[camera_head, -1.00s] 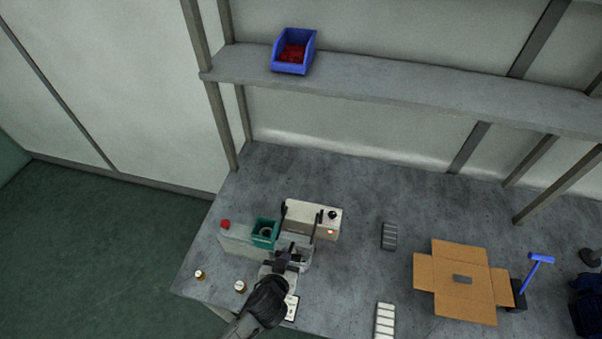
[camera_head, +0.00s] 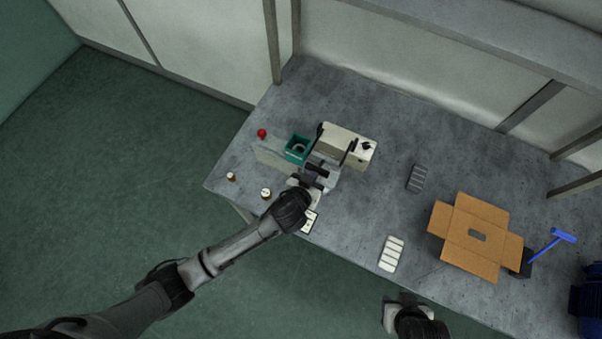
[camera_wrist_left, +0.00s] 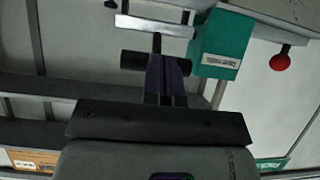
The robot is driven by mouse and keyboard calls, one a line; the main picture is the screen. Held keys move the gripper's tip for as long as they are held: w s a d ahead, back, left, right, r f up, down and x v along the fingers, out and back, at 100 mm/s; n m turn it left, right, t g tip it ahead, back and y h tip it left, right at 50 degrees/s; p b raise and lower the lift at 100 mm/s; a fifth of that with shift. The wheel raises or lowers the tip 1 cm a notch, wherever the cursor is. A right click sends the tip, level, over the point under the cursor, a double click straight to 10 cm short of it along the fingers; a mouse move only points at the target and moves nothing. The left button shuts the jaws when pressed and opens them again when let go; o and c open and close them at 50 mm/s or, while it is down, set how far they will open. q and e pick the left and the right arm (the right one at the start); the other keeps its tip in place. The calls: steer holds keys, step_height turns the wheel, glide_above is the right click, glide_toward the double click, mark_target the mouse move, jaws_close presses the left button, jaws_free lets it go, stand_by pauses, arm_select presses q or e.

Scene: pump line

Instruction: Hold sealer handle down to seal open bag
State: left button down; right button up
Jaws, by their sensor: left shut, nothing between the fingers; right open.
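The sealer (camera_head: 345,146) is a beige box with dark side arms and stands on the bench. A short black bar, apparently its handle (camera_wrist_left: 133,61), lies across behind my left fingertips in the left wrist view. My left gripper (camera_head: 317,171) is shut with nothing between its fingers, at the front of the sealer; it fills the middle of the left wrist view (camera_wrist_left: 166,80). Whether the fingertips touch the bar is unclear. I cannot clearly make out the open bag; the gripper covers part of that area. My right gripper (camera_head: 405,304) is open at the bottom edge, away from the sealer.
A teal bin (camera_head: 298,149) stands just left of the sealer, with a red knob (camera_head: 262,133) beyond it. Two small round pieces (camera_head: 266,193) lie near the bench's left edge. An open cardboard box (camera_head: 465,255), a pale slotted tray (camera_head: 391,254) and a blue-handled tool (camera_head: 552,244) are right.

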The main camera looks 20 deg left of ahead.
arm_select(q)
steer(key=w+r+p+v, duration=0.1)
steer(key=r+v, duration=0.1)
steer(key=v, duration=1)
steer(key=shift+w+r, duration=0.15)
steer(key=shift+w, duration=0.05)
arm_select(e)
step_height(320, 180, up, 2)
steer(key=shift+r, duration=0.15)
arm_select(q)
steer(key=shift+d, duration=0.1)
arm_select(e)
steer(key=shift+a, duration=0.15)
